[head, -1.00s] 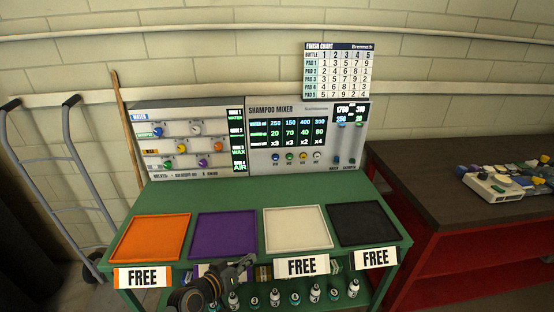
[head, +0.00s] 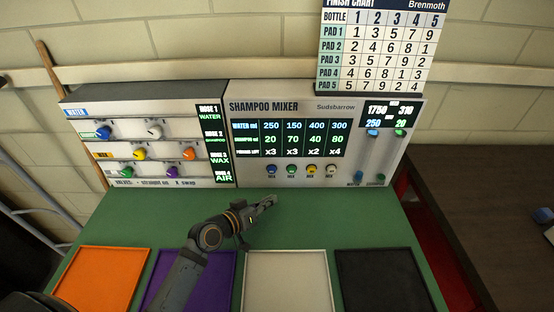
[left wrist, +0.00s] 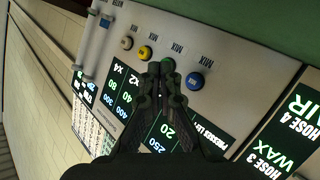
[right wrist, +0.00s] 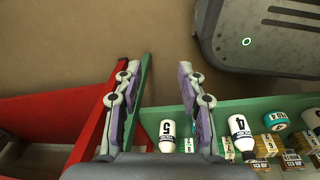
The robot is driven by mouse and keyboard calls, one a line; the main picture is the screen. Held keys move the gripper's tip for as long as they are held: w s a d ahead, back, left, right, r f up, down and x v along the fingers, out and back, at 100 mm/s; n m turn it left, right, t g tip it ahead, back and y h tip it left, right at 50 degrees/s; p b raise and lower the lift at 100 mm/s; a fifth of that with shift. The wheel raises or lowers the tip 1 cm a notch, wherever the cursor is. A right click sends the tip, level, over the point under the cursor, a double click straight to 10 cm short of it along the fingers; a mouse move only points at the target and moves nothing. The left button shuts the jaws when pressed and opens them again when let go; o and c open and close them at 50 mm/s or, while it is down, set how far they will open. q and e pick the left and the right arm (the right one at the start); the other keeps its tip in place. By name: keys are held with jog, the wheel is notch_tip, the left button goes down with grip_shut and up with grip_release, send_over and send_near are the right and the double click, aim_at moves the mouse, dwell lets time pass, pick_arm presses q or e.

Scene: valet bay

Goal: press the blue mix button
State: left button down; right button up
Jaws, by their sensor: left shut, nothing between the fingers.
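The blue mix button (head: 271,169) is the leftmost of a row of mix buttons under the lit table on the shampoo mixer (head: 300,103). Green (head: 291,169), yellow (head: 311,170) and white (head: 331,169) buttons follow to its right. My left gripper (head: 272,199) is shut and empty, just in front of the panel and below the blue button in the head view. In the left wrist view the blue button (left wrist: 194,81) lies right of the shut fingertips (left wrist: 160,66), which partly cover the green button. My right gripper (right wrist: 158,68) is open and empty.
Orange (head: 98,277), purple, white (head: 287,280) and black pads lie on the green table (head: 370,215). A valve panel (head: 150,105) adjoins the mixer on the left.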

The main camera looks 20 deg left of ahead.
aim_at(272, 170)
pick_arm(q)
jog(key=w+a+b, duration=0.2)
jog(key=w, duration=0.6)
jog(key=shift+a+b, duration=0.2)
jog(key=shift+b, duration=0.15)
pick_arm(e)
jog(key=s+f, duration=0.3)
pick_arm(q)
jog(key=shift+r, duration=0.1)
pick_arm(e)
jog(key=shift+w+r, duration=0.1)
jog(key=shift+w, duration=0.15)
dwell(0.6)
pick_arm(q)
jog(key=shift+w+a, duration=0.1)
jog(key=shift+w, duration=0.25)
pick_arm(e)
jog(key=shift+f, duration=0.25)
